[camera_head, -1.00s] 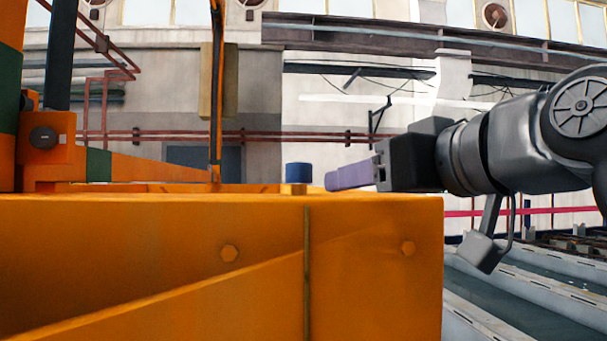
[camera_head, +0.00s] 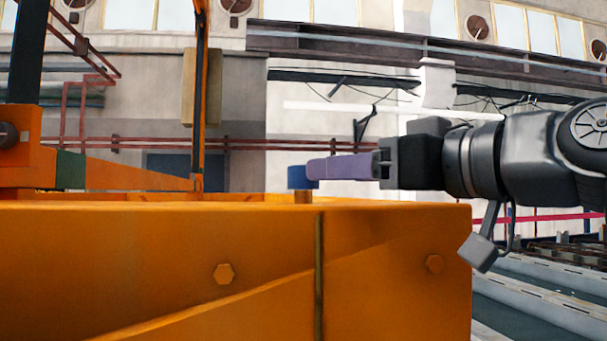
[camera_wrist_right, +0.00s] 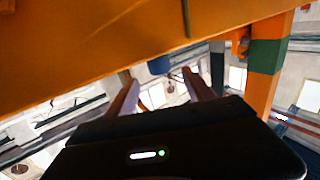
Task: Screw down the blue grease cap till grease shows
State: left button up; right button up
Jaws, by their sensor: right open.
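The blue grease cap (camera_head: 297,177) stands upright on a short brass-coloured stub (camera_head: 303,196) at the top edge of an orange machine body (camera_head: 150,240). My right gripper (camera_head: 312,168) comes in level from the right, its purple fingertips at the cap's right side. In the right wrist view the cap (camera_wrist_right: 159,65) shows between the two open fingers (camera_wrist_right: 160,78), around their tips. The fingers stand apart with a gap on each side of the cap. I cannot tell whether either finger touches it. No grease can be made out. My left gripper is not in view.
An orange arm with a green band (camera_head: 70,168) and a dark upright post (camera_head: 200,90) stand left of the cap. The orange top surface lies close below my right fingers. Free air lies above the cap. Grey rails (camera_head: 540,290) run at the lower right.

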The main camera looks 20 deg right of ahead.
aim_at(304, 175)
jog(key=shift+w+a+f, duration=0.1)
jog(key=shift+w, duration=0.6)
jog(key=p+x, duration=0.2)
jog(key=x, duration=0.4)
jog(key=shift+w+a+p, duration=0.25)
jog(key=shift+w+p, duration=0.05)
jog(key=shift+w, duration=0.1)
grip_shut()
